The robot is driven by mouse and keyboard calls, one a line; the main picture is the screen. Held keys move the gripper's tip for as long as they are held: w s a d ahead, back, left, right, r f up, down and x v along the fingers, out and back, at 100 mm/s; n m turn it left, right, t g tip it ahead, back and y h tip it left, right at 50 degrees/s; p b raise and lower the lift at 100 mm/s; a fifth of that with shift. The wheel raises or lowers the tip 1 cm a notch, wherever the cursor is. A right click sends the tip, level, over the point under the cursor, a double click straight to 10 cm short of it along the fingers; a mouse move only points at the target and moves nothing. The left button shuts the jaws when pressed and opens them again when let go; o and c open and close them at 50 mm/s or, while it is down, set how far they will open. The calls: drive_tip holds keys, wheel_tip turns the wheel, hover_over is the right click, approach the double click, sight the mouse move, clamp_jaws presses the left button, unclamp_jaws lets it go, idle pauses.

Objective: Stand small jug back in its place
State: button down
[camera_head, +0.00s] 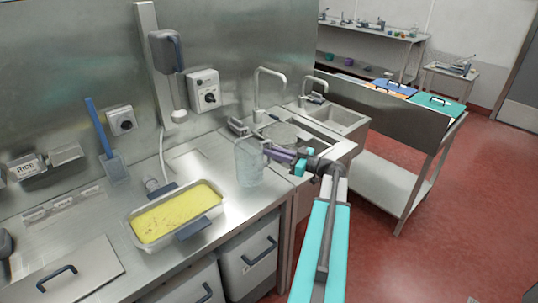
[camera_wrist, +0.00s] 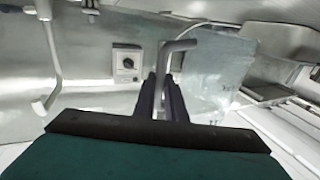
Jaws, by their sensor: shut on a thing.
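The small jug (camera_head: 249,165) is clear and see-through, near the counter's right end, left of the sink. It looks roughly upright in the head view. My gripper (camera_head: 270,152) comes from the right and is shut on its handle side. In the wrist view the jug (camera_wrist: 208,78) fills the area right of centre, and its grey handle (camera_wrist: 178,46) runs down between the dark fingers of my gripper (camera_wrist: 163,98). I cannot tell whether the jug's base touches the counter.
A tray of yellow food (camera_head: 176,214) stands on the counter left of the jug. A tap (camera_head: 268,88) and a sink (camera_head: 328,116) lie behind and to the right. A blue-handled tool (camera_head: 105,140) leans on the wall. Some bare counter (camera_head: 208,165) lies between tray and jug.

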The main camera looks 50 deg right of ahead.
drive_tip(key=shift+w+d, duration=0.15)
drive_tip(key=shift+w, duration=0.5)
drive_tip(key=shift+w+d+f+p, duration=0.1)
drive_tip(key=shift+w+f+p, duration=0.15)
drive_tip(key=shift+f+p, duration=0.45)
drive_tip(key=shift+w+d+f+p, duration=0.1)
drive_tip(key=shift+w+f+p, duration=0.15)
drive_tip(key=shift+f+p, duration=0.45)
drive_tip(key=shift+f, duration=0.45)
drive_tip(key=shift+f+b, duration=0.15)
drive_tip(key=shift+b, duration=0.2)
drive_tip(key=c, duration=1.8)
unclamp_jaws()
drive_tip(key=shift+r+p, duration=0.25)
drive_tip(key=shift+p, duration=0.15)
